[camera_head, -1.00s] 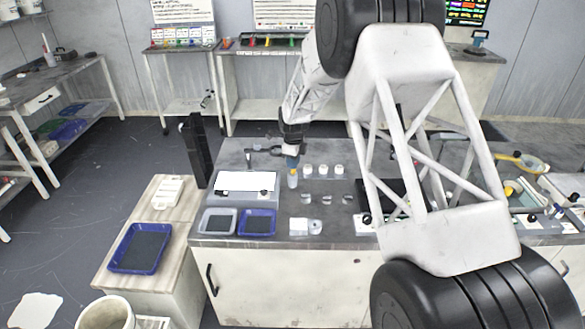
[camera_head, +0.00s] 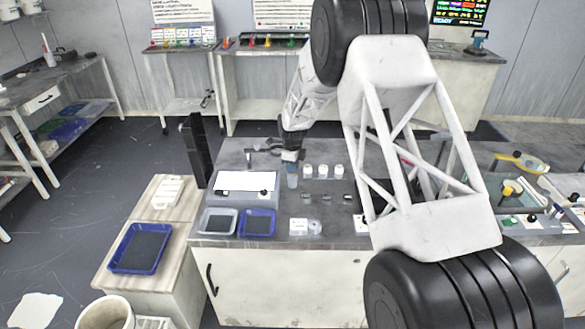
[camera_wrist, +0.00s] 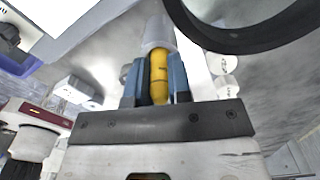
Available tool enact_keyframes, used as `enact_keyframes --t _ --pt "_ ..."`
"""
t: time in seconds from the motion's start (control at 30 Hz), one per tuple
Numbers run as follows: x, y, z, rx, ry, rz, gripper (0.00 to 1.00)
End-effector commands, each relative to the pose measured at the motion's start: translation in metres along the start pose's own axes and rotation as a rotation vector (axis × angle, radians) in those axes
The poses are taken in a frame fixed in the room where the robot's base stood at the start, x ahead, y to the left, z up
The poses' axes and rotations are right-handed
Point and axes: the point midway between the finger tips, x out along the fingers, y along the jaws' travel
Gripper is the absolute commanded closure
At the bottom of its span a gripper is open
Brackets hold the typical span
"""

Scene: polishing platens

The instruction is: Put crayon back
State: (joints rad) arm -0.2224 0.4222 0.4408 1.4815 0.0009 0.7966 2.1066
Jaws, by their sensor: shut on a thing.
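A yellow crayon (camera_wrist: 159,75) is held between the blue fingers of my gripper (camera_wrist: 156,84) in the wrist view. A translucent pale cup (camera_wrist: 158,32) is just beyond the fingertips, and the crayon's far end overlaps it; I cannot tell whether that end is inside the cup. In the head view my gripper (camera_head: 291,157) points down at the bench, directly above the cup (camera_head: 292,181). The crayon is not clearly visible in the head view.
Several white-capped jars (camera_head: 323,171) stand right of the cup. A white board (camera_head: 246,182) lies to its left, with a grey tray (camera_head: 218,222) and a blue tray (camera_head: 258,223) in front. Small clear pieces and a white box (camera_head: 299,226) sit near the bench's front.

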Motion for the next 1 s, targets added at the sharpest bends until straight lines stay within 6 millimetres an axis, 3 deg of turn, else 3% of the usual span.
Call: enact_keyframes --t 0.47,0.5,0.63,1.0 --pt "0.0051 0.0001 -0.0001 0.000 0.000 0.000 1.00" --pt "0.0051 0.0000 0.0000 0.000 0.000 0.000 0.78" --pt "0.0050 0.0001 0.0000 0.000 0.000 0.000 0.58" --pt "0.0037 0.0001 -0.0001 0.000 0.000 0.000 0.56"
